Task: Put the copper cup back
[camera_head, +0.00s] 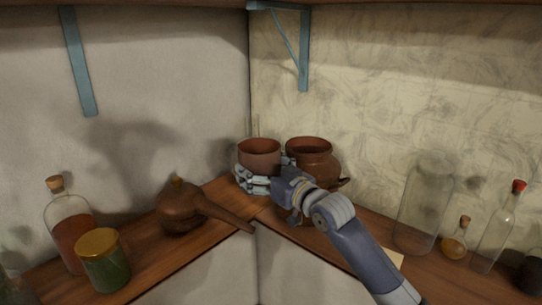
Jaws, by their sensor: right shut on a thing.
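The copper cup (260,156), a round open reddish-brown vessel, is upright at the corner of the wooden shelf. My right gripper (254,181) is shut around its lower part, and its grey fingers hide the cup's base. I cannot tell whether the cup rests on the shelf or is held just above it. My right arm comes in from the lower right. My left gripper is not in view.
A brown pot (318,165) stands close to the cup's right, partly behind my gripper. A long-spouted alembic (182,207), green jar (103,262) and corked bottle (70,235) stand left. A glass jar (421,215) and small bottles stand right. Blue brackets (303,60) hang above.

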